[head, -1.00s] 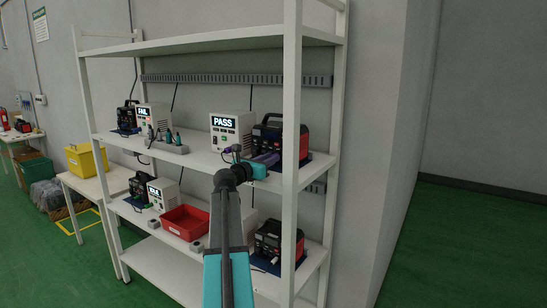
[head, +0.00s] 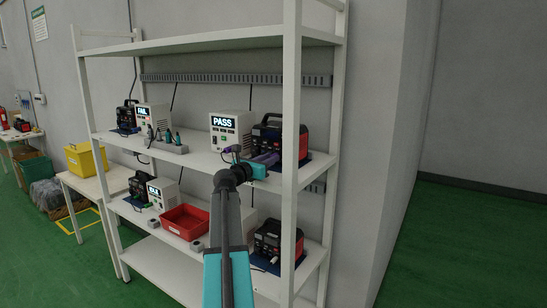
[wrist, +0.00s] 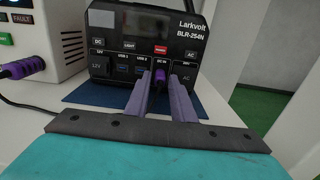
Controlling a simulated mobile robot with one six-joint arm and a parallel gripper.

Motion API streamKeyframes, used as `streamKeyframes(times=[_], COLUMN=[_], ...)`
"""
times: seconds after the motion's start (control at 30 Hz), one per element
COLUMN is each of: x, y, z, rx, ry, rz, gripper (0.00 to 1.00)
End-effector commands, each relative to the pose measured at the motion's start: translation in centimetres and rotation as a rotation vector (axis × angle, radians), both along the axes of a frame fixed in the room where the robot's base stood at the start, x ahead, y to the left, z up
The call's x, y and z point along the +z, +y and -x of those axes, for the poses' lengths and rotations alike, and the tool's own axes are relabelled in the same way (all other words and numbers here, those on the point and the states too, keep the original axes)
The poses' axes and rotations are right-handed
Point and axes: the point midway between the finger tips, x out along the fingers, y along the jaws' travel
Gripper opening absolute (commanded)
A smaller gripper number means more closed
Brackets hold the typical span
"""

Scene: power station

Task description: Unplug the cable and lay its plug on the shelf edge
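The black power station (wrist: 150,45), marked Larkvolt BLR-254N, stands on a blue mat (wrist: 85,92) on the middle shelf (head: 203,161); it also shows in the head view (head: 272,133). A purple plug (wrist: 160,76) sits in its DC IN port. My gripper (wrist: 162,82) is open, with its two purple-grey fingers pointing at the port, one each side of the plug and apart. The plug's cable is mostly hidden by the fingers. In the head view my gripper (head: 266,160) is in front of the station.
The tester reading PASS (head: 231,131) stands left of the station, with a purple connector (wrist: 22,68) in its side. A dark cable (wrist: 22,106) lies on the shelf. A white upright (head: 291,130) stands close right of my gripper. A red bin (head: 185,222) is on the shelf below.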

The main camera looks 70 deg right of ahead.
Motion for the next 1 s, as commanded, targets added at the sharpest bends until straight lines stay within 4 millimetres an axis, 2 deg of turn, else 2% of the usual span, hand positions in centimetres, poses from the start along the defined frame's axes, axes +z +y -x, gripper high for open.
streamKeyframes(times=[0.1,0.23,1.0], x=[-0.01,0.0,0.0], y=[0.01,0.02,0.23], z=[-0.02,-0.05,-0.1], rx=[0.0,0.001,0.001], ry=[0.0,0.0,0.0], rz=[0.0,0.0,0.0], gripper=[0.22,0.0,0.0])
